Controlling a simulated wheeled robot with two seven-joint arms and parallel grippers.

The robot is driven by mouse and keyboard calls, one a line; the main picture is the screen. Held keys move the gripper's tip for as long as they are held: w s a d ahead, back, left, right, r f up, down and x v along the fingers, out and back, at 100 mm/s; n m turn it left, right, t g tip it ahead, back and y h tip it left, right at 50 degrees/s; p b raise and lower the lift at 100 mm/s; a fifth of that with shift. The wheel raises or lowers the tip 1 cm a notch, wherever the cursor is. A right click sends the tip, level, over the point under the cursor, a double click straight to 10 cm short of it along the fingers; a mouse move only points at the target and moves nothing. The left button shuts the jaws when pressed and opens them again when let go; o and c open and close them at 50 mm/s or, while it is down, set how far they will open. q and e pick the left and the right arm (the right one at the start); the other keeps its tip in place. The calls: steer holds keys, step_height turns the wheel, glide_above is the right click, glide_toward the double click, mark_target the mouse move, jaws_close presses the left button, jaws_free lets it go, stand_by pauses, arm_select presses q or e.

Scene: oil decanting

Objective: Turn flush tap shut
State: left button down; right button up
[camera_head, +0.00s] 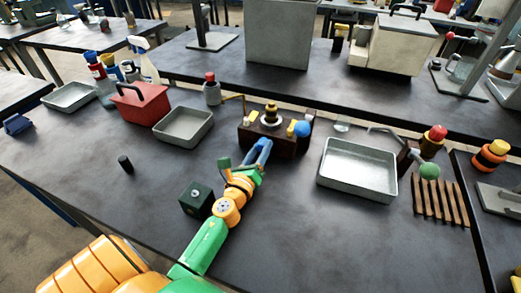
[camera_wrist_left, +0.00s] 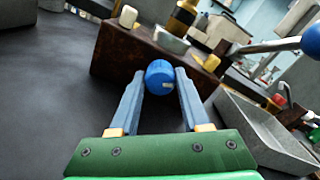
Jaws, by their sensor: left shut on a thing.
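A dark brown box (camera_head: 290,146) stands mid-table with a brass fitting (camera_head: 271,115) on top. Its front carries a blue round knob (camera_wrist_left: 159,76), seen in the left wrist view; I take it for the flush tap. My left gripper (camera_head: 262,148), with blue fingers, reaches the box front and hides this knob in the head view. In the wrist view the gripper (camera_wrist_left: 160,74) has one finger on each side of the knob and is shut on it. A separate blue ball (camera_head: 303,128) on a lever sits at the box's right. My right gripper is out of view.
A metal tray (camera_head: 358,192) lies right of the box, and another tray (camera_head: 183,141) lies left. A red caddy (camera_head: 140,103) and a grey bottle (camera_head: 211,92) stand further left. A dark green block (camera_head: 196,196) is close beside my left arm.

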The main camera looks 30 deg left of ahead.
arm_select(q)
steer(key=n, duration=0.3)
steer(key=shift+n, duration=0.3)
steer(key=n, duration=0.3)
steer(key=shift+n, duration=0.3)
steer(key=n, duration=0.6)
steer(key=shift+n, duration=0.3)
steer(key=shift+c, duration=1.9)
jaws_free()
